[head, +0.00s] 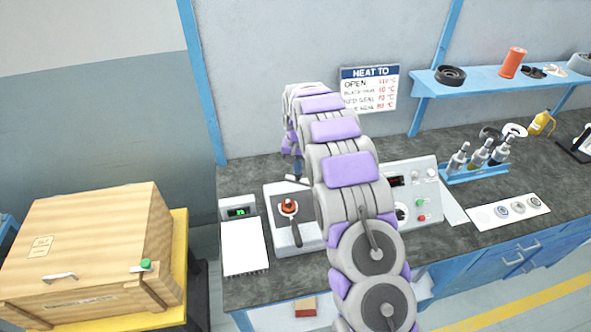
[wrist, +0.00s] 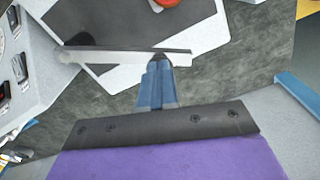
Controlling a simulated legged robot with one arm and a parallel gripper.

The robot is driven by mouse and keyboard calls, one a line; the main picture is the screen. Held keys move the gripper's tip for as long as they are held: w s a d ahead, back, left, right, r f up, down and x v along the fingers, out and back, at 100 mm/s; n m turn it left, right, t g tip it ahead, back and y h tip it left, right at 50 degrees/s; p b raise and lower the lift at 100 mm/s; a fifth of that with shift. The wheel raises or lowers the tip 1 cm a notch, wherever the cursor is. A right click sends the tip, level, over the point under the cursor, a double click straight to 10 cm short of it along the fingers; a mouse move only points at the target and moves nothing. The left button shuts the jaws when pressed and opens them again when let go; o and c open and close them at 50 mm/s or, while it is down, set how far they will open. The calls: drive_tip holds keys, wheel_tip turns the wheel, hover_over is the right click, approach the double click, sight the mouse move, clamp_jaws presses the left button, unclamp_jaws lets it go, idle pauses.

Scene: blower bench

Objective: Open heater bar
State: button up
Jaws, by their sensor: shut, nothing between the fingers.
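A heater unit (head: 272,203) with a white top stands on the bench, partly hidden by my arm in the head view. On it are a round red-orange piece and a dark-handled tool (head: 296,233). In the wrist view its white top has a dark panel (wrist: 105,22), and the red-orange piece (wrist: 166,2) shows at the top edge. A thin grey bar (wrist: 110,57), which looks like the heater bar, runs across just beyond my fingertips. My gripper (wrist: 158,62) is shut and empty, its tips at or very near the bar; contact cannot be told. My gripper (head: 298,180) also shows in the head view.
A control box (head: 415,180) with knobs stands right of my arm. A white notepad (head: 243,245) and a small green display (head: 239,212) lie left of the heater. A wooden crate (head: 90,245) stands left.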

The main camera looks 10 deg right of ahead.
drive_tip(key=shift+o, duration=1.4)
drive_tip(key=shift+s+d+f, duration=0.15)
drive_tip(key=shift+s+f, duration=0.05)
drive_tip(key=shift+f, duration=0.8)
drive_tip(key=shift+w+r, duration=0.15)
drive_tip(key=shift+r, duration=0.1)
drive_tip(key=o, duration=0.5)
drive_tip(key=shift+w+r+p, duration=0.35)
drive_tip(key=shift+p, duration=0.05)
drive_tip(key=shift+c, duration=0.2)
drive_tip(key=shift+o, duration=0.6)
drive_tip(key=r, duration=0.2)
drive_tip(key=d+r+p, duration=0.1)
drive_tip(key=shift+w+d+r, duration=0.1)
drive_tip(key=shift+w+r, duration=0.05)
drive_tip(key=shift+w, duration=0.2)
drive_tip(key=shift+a+r, duration=0.2)
drive_tip(key=shift+r, duration=0.45)
drive_tip(key=shift+a+r+p, duration=0.35)
drive_tip(key=shift+a+r, duration=0.15)
drive_tip(key=shift+r, duration=0.1)
drive_tip(key=shift+a+r, duration=0.2)
drive_tip(key=shift+r, duration=0.35)
wheel_tip(320, 180, up, 13)
drive_tip(key=p, duration=0.5)
drive_tip(key=shift+d+f, duration=0.15)
drive_tip(key=shift+d, duration=0.2)
